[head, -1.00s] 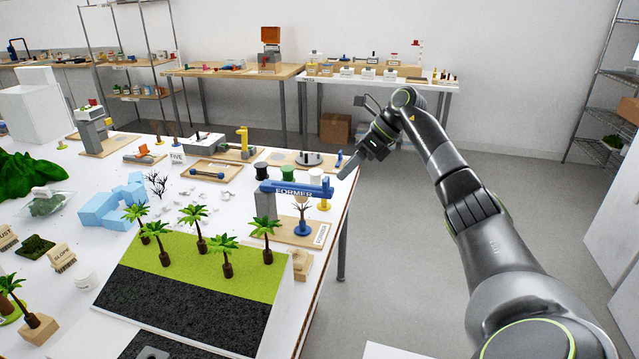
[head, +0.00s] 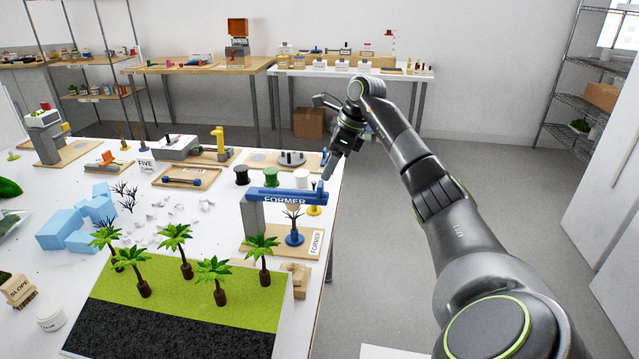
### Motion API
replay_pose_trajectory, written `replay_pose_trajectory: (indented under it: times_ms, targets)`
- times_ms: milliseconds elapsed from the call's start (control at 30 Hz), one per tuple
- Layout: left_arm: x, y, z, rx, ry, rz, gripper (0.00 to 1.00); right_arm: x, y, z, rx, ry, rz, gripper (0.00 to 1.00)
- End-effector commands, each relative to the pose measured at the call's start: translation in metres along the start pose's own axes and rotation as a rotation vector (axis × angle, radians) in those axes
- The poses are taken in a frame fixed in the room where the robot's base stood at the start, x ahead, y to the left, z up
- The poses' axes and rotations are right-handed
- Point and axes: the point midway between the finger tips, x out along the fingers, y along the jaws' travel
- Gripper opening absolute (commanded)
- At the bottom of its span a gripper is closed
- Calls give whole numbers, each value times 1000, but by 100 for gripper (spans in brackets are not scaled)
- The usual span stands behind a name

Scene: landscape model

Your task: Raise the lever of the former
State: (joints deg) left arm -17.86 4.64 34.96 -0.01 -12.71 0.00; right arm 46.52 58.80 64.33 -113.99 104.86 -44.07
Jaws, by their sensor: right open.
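A small bare tree on a blue stand (head: 295,236) sits under the lever. My right gripper (head: 330,177) is open and empty, fingers pointing down beside the lever's right end. I cannot tell whether it touches the lever. My left gripper is not in view.
Palm trees stand on a green and black board (head: 190,307) in front of the former. Spools, including a green one (head: 271,177), stand behind the lever. Blue foam blocks (head: 75,227) lie to the left. Open floor is right of the table.

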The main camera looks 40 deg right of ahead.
Motion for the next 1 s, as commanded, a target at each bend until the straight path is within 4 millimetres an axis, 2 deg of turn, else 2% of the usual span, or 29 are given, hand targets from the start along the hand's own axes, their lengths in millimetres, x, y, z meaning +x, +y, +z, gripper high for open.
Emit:
replay_pose_trajectory:
  times_ms: [33, 133, 333, 500, 767, 1000]
  targets:
    - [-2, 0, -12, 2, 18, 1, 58, 12, 1, 0, 1, 1, 5, 58]
    - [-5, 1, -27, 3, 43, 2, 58, 31, 1, 0, 2, 0, 4, 58]
    - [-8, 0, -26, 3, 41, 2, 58, 59, 0, 0, 1, -1, 2, 58]
    - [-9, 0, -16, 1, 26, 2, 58, 69, 0, 0, 1, 0, 1, 58]
    - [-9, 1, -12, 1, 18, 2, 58, 70, 0, 0, 1, 0, 0, 58]
    - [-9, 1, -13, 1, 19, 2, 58, 70, 0, 0, 1, 0, 0, 28]
